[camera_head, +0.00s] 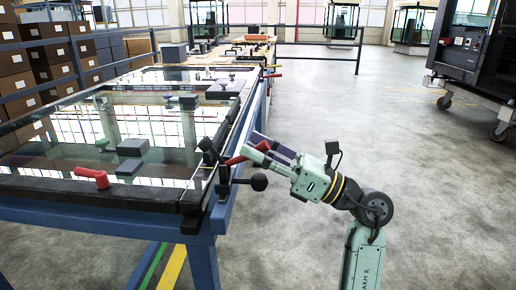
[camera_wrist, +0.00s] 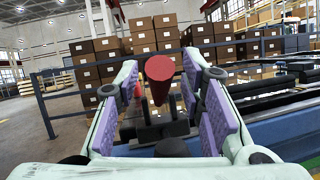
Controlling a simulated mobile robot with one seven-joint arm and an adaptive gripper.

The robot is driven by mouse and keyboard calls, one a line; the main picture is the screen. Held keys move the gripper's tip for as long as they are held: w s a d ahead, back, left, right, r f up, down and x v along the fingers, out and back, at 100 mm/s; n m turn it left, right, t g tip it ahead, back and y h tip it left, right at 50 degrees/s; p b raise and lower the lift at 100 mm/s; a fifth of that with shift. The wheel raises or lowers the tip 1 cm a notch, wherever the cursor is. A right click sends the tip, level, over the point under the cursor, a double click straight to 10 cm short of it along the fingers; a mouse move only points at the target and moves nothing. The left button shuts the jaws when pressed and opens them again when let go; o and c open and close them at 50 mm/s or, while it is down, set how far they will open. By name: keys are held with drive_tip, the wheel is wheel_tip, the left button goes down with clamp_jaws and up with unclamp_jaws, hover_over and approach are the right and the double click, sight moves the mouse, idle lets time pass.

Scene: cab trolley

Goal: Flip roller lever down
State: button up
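A red-handled lever (camera_head: 236,159) is mounted on a black bracket at the right edge of the glass-topped trolley frame. My gripper (camera_head: 262,152) is beside this edge, its fingers reaching toward the red handle from the right. In the wrist view, the red handle's round end (camera_wrist: 160,68) points at the camera and stands between my two purple-padded fingers (camera_wrist: 165,110). The fingers are apart, with visible gaps on both sides of the handle. A black bracket (camera_wrist: 158,131) sits below it. Exact contact in the head view is hidden by the fingers.
A black ball knob (camera_head: 259,182) sticks out just below my gripper. Another red handle (camera_head: 91,177) lies on the trolley's near edge. Stacked brown boxes (camera_head: 40,60) and a blue railing stand at the left. The floor at the right (camera_head: 430,180) is clear.

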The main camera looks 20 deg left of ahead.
drive_tip(key=shift+c, duration=0.2)
clamp_jaws()
idle(0.3)
idle(0.4)
